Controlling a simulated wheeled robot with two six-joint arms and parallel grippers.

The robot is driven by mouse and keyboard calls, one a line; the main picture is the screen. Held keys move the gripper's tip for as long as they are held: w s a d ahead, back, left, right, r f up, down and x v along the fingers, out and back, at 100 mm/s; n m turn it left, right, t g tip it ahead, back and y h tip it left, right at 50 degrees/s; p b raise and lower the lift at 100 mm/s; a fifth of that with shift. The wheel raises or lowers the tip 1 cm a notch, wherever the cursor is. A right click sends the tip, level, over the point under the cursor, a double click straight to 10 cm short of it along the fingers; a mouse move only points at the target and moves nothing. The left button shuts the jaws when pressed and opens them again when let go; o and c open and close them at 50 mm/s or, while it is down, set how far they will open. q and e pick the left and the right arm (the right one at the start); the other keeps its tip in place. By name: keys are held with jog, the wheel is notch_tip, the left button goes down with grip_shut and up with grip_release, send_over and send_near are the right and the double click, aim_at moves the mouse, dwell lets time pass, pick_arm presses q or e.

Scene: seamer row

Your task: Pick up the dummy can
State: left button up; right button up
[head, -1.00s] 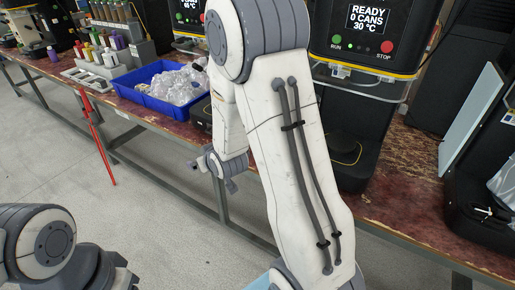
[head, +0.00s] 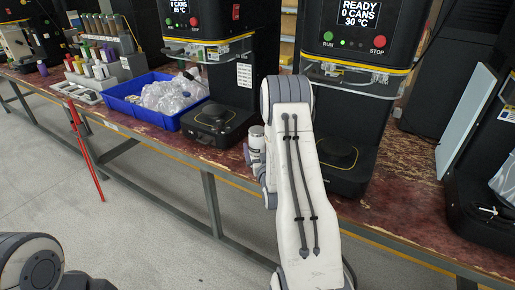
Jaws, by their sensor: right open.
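A small pale can-like cylinder (head: 257,136), which looks like the dummy can, stands near the table's front edge between two machines. My right gripper (head: 247,157) is at its lower left side, close to it and open. My right arm hides part of the cylinder and the gripper, so I cannot tell whether they touch. Only a link of my left arm shows at the lower left; its gripper is out of view.
A seamer with a "READY 0 CANS 30 °C" screen (head: 358,14) stands to the right, another machine (head: 215,105) to the left. A blue bin (head: 122,104) holds clear bags. Coloured bottles (head: 85,62) stand farther left. A red pole (head: 85,150) leans at the table (head: 185,143).

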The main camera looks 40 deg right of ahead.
jog(key=shift+p+x, duration=0.3)
jog(key=shift+x, duration=2.45)
jog(key=shift+a, duration=0.1)
jog(key=c, duration=1.3)
jog(key=shift+c, duration=1.2)
jog(key=shift+r, duration=0.2)
